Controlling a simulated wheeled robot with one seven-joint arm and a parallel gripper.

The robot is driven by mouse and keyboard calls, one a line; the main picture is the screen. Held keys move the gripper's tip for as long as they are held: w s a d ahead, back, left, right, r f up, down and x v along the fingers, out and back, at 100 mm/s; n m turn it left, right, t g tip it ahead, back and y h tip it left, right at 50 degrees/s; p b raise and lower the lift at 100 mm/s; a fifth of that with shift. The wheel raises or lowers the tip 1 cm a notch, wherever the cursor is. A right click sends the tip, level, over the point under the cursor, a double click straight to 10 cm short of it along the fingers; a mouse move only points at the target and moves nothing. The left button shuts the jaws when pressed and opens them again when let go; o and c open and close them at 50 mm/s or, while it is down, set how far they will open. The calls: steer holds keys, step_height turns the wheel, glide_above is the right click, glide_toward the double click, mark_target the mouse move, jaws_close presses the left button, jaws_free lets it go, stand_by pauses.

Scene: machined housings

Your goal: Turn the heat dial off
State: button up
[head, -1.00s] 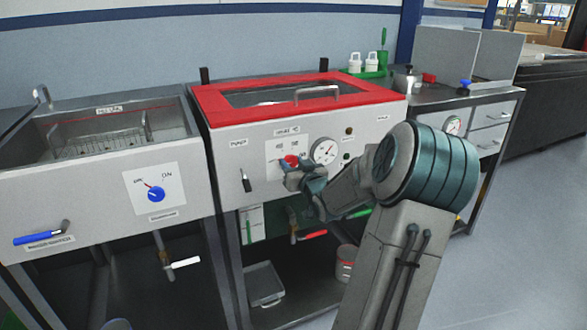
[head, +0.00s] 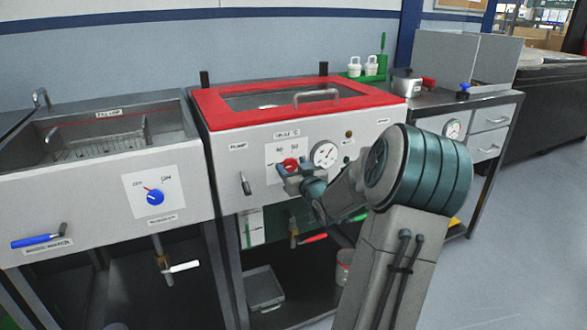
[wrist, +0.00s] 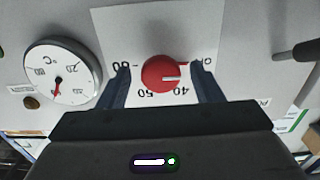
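The red heat dial (head: 290,165) is on the front panel of the red-lidded tank. In the wrist view, which is upside down, the dial (wrist: 160,73) has a white pointer line aimed right, between the 40 label and the red-marked label at right that appears to read OFF. My gripper (head: 297,180) is at the dial. In the wrist view its fingers (wrist: 163,80) are open, one on each side of the dial, with visible gaps. Whether the fingertips reach past the dial's face is unclear.
A temperature gauge (wrist: 62,75) is close beside the dial, and a black-handled pump lever (wrist: 295,51) is on its other side. The red tank lid (head: 245,118) is above. A blue dial (head: 154,197) is on the left sink unit (head: 100,215).

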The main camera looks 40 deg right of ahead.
steer(key=p+v, duration=0.3)
steer(key=v, duration=1.1)
steer(key=shift+w+d, duration=0.1)
steer(key=w+a+r+g+p, duration=0.2)
steer(key=a+r+g+p, duration=0.7)
steer(key=a+p, duration=0.35)
steer(key=s+a+r+n+g+y+p, duration=0.1)
steer(key=s+a+r+g+y+p, duration=0.1)
steer(key=s+a+r+p, duration=0.4)
steer(key=s+a+r+n+g+y+p, duration=0.1)
steer(key=s+a+r+g+y+p, duration=0.1)
steer(key=s+a+r+p, duration=0.4)
steer(key=s+a+r+g, duration=0.1)
steer(key=s+a, duration=0.2)
steer(key=a, duration=0.4)
steer(key=shift+g, duration=0.3)
